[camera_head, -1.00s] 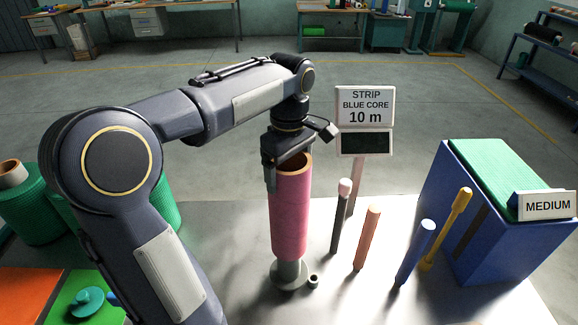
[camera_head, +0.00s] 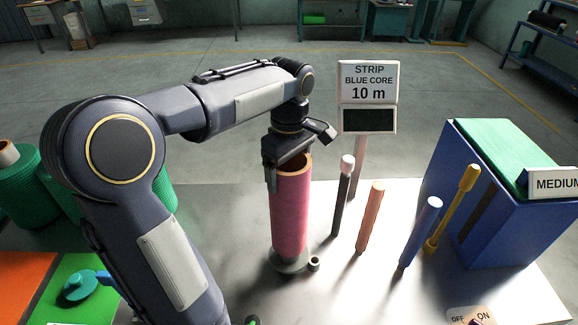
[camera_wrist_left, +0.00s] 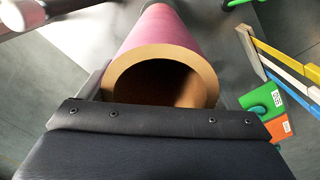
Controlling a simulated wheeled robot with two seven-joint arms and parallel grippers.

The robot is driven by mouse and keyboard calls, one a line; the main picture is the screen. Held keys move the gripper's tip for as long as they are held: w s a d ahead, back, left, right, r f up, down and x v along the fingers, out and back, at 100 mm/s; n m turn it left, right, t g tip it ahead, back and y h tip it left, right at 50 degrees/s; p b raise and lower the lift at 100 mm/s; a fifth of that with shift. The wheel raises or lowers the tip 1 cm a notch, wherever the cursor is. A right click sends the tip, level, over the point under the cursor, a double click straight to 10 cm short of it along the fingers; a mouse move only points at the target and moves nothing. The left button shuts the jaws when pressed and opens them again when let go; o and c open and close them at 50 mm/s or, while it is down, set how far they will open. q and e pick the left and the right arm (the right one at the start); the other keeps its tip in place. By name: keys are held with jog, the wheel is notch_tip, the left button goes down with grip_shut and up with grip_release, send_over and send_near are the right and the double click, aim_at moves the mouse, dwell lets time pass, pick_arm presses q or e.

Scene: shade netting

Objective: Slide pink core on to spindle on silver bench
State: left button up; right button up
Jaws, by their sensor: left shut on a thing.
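The pink core (camera_head: 291,212) stands upright on the silver bench (camera_head: 222,235). Its lower end is around the grey spindle, close to the round base flange (camera_head: 287,263); the spindle's post is hidden inside the core. My left gripper (camera_head: 283,168) is shut on the upper rim of the pink core. In the left wrist view the core's brown open end (camera_wrist_left: 160,76) faces the camera, and its inside is dark. My right gripper is not in view.
Several upright rods, black (camera_head: 342,195), orange (camera_head: 370,217), blue (camera_head: 418,232) and yellow (camera_head: 453,208), stand right of the core. A sign (camera_head: 368,83) reads "STRIP BLUE CORE 10 m". A blue box (camera_head: 500,222) stands farther right. Green rolls (camera_head: 30,195) are at left.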

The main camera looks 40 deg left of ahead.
pick_arm(q)
jog(key=shift+f+b, duration=1.35)
jog(key=shift+f, duration=0.85)
jog(key=o, duration=1.7)
notch_tip(320, 180, up, 8)
jog(key=shift+f+p, duration=0.1)
jog(key=shift+p, duration=0.2)
